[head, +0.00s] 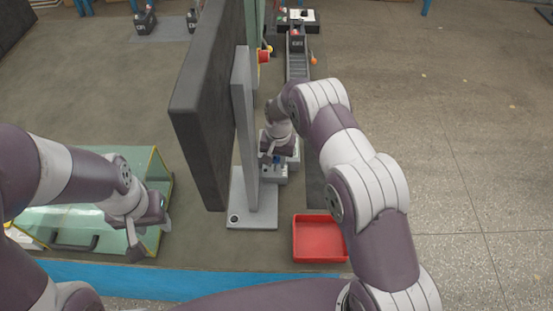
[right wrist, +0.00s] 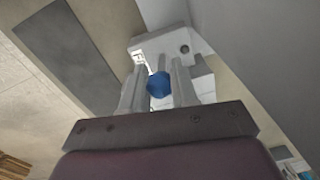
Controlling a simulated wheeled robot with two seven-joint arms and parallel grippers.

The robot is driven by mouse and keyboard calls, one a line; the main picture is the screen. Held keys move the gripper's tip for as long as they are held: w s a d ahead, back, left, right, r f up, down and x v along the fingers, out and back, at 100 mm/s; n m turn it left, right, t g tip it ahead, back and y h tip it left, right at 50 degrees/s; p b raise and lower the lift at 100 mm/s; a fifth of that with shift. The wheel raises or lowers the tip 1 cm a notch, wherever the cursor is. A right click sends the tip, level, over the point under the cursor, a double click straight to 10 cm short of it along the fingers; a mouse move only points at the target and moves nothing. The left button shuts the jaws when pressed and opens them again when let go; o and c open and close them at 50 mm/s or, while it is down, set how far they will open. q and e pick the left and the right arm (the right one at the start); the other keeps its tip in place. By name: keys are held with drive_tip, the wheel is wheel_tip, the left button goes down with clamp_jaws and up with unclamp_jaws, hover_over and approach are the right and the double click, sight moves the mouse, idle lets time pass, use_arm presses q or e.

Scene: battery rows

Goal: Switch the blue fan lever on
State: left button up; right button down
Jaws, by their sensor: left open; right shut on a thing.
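The blue fan lever's knob (right wrist: 159,84) shows in the right wrist view between the two fingers of my right gripper (right wrist: 159,88). The fingers are shut on it. A grey fan lever base (right wrist: 165,42) lies just beyond the fingertips. In the head view my right gripper (head: 270,154) is at the grey base (head: 274,173), right of the upright panel, with a little blue showing under it. Whether the lever is on or off I cannot tell. My left gripper (head: 147,232) is open and empty at the left, over the glass-sided case.
A dark upright panel (head: 207,100) with a lighter grey post (head: 243,130) stands between my two arms. A red tray (head: 318,240) lies right of the post's foot. The glass-sided case (head: 90,218) is at the left. The floor at the right is clear.

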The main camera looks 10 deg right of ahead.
drive_tip(key=shift+d+f+y+b, duration=0.2)
drive_tip(key=shift+d+y+b, duration=0.1)
drive_tip(key=shift+y, duration=0.1)
drive_tip(key=y+b, duration=0.1)
drive_tip(key=b, duration=0.1)
drive_tip(key=d+f+y+b, duration=0.1)
drive_tip(key=t+y+b, duration=0.1)
drive_tip(key=b, duration=0.1)
drive_tip(key=shift+s+d+f+b, duration=0.2)
drive_tip(key=shift+d+b, duration=0.05)
drive_tip(key=shift+b, duration=0.1)
drive_tip(key=shift+s+d+r+y+b, duration=0.15)
drive_tip(key=shift+r+y+b, duration=0.2)
drive_tip(key=shift+y+b, duration=0.2)
drive_tip(key=shift+r, duration=0.15)
drive_tip(key=c, duration=0.9)
unclamp_jaws()
drive_tip(key=shift+o, duration=0.2)
